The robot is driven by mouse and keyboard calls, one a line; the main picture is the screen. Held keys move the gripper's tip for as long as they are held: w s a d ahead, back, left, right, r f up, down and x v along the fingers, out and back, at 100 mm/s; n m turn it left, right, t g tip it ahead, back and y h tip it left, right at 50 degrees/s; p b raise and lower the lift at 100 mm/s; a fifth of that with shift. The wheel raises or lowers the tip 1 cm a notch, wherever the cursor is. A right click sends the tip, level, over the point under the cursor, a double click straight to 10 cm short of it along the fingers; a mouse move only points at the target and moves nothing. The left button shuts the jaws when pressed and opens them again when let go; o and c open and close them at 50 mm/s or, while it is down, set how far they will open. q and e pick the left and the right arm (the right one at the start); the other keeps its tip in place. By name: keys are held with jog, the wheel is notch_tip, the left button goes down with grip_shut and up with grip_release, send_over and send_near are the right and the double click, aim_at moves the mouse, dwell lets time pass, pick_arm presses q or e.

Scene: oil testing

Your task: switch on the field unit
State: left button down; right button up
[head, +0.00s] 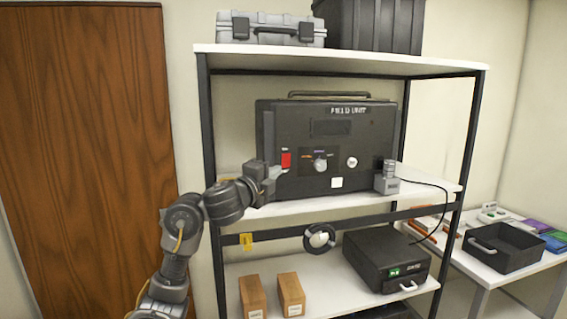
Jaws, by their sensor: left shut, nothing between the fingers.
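The field unit (376,125) is a black case with a top handle, standing upright on the middle shelf. Its front has a red switch (286,160) at the left, a knob (320,165) in the centre and a round white button (352,162) to the right. A dark display panel sits above them and looks unlit. My left gripper (280,173) is shut and empty, with its tips just below the red switch at the unit's left front. I cannot tell whether they touch the panel. My right gripper is not in view.
A small grey device (387,180) with a cable stands at the unit's right. Below are two brown boxes (291,293) and a black case (380,262) with a green light. A side table at right holds a black tray (505,248). A wooden door (85,150) is at left.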

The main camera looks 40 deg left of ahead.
pick_arm(q)
send_near(289, 156)
jog(key=w+d, duration=0.3)
jog(key=w+a, duration=0.1)
jog(key=w+a+p, duration=0.1)
jog(key=shift+a+r, duration=0.3)
jog(key=shift+a, duration=0.1)
jog(key=shift+w+a+p, duration=0.35)
jog(key=shift+a+p, duration=0.05)
jog(key=shift+a, duration=0.15)
